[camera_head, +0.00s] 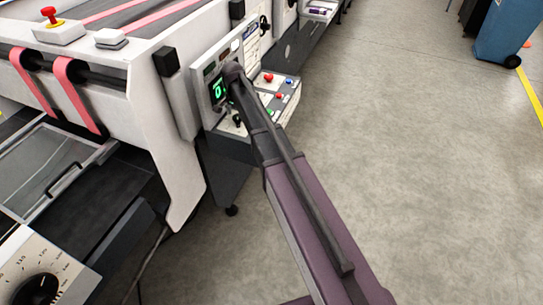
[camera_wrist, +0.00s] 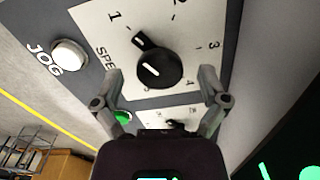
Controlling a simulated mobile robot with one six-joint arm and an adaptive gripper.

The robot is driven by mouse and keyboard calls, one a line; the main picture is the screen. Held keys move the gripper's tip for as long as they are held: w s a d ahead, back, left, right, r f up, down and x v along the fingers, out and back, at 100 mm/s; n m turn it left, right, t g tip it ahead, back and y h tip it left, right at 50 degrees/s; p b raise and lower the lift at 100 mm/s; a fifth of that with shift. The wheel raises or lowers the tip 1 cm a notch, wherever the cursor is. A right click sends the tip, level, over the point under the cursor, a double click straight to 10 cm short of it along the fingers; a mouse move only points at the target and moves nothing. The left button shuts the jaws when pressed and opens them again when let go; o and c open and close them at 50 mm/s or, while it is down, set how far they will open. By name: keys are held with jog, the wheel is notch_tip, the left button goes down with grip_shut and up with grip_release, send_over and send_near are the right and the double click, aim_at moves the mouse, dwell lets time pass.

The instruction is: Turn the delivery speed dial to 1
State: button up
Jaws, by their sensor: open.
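The speed dial (camera_wrist: 160,68) is a black round knob on a pale plate with the numbers 1 to 4 around it and the partly hidden label "SPE". Its pointer leans up and left, roughly toward the 1 (camera_wrist: 115,17); I cannot tell if it is exactly on it. My gripper (camera_wrist: 160,76) is open, with one finger on each side of the knob's lower part in the wrist view. No clear contact with the knob shows. In the head view my arm covers the dial and most of the gripper, in front of the control panel (camera_head: 208,75).
A white JOG button (camera_wrist: 69,56) is left of the dial, and a green button (camera_wrist: 122,117) is by my left finger. A smaller black switch (camera_wrist: 175,125) lies below. A sloped button box (camera_head: 284,90) adjoins the panel.

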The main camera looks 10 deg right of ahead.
aim_at(237, 117)
jog(key=m, duration=0.2)
jog(key=shift+r+m, duration=0.1)
jog(key=shift+m, duration=0.2)
notch_tip(237, 117, up, 14)
jog(key=p, duration=1.4)
jog(key=s+d+f+n+b, duration=0.4)
jog(key=s+f+b, duration=0.3)
jog(key=s, duration=0.4)
jog(key=s+d+f+n+b, duration=0.4)
jog(key=s+f+b, duration=0.3)
jog(key=s, duration=0.4)
jog(key=shift+s+f+n+b, duration=0.2)
jog(key=shift+f+n+b, duration=0.25)
jog(key=shift+n, duration=0.25)
jog(key=s+n, duration=0.1)
jog(key=s, duration=0.1)
jog(key=s+d+n, duration=0.1)
jog(key=s, duration=0.2)
jog(key=shift+s+d, duration=0.1)
jog(key=shift+s, duration=0.2)
